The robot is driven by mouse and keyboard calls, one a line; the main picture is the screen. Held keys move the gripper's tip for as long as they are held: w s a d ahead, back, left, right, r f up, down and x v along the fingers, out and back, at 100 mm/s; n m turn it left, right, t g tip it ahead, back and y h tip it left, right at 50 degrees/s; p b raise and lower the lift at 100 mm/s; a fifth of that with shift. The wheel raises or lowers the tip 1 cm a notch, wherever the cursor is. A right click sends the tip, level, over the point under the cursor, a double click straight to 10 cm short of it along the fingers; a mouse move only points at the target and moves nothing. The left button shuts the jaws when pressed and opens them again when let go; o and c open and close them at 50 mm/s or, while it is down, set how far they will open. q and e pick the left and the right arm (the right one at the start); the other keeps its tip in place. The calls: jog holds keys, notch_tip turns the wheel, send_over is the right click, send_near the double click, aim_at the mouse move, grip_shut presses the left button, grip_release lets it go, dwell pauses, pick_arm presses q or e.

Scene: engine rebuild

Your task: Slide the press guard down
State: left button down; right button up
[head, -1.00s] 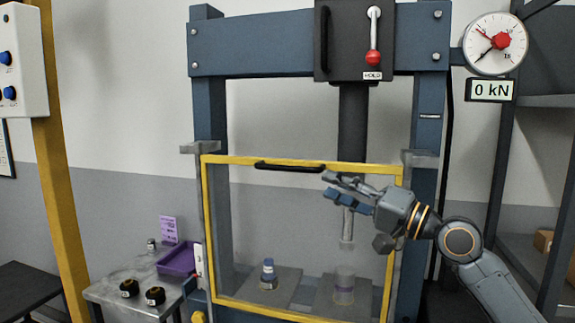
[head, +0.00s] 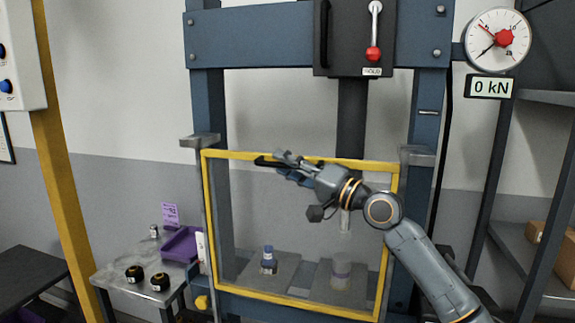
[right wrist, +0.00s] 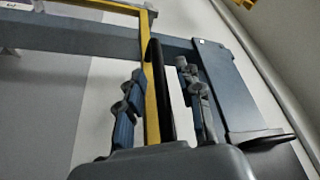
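The press guard (head: 208,225) is a clear panel in a yellow frame, standing across the front of the press opening. Its black bar handle (head: 264,162) is on the top rail, partly covered by my right gripper (head: 282,164). In the right wrist view the handle (right wrist: 158,90) runs between the two fingers of my right gripper (right wrist: 160,78). The fingers are spread, with visible gaps at the handle's sides. The yellow frame (right wrist: 149,100) shows just beside the handle. My left gripper is not in view.
Behind the panel, a blue-capped part (head: 268,260) and a pale cylinder (head: 341,272) stand on plates. A side bench (head: 120,296) with a purple tray (head: 182,245) is at left. The gauge display (head: 489,87) reads 0 kN. A red-knobbed lever (head: 374,53) is above.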

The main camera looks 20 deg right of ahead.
grip_shut()
jog(key=shift+f, duration=0.1)
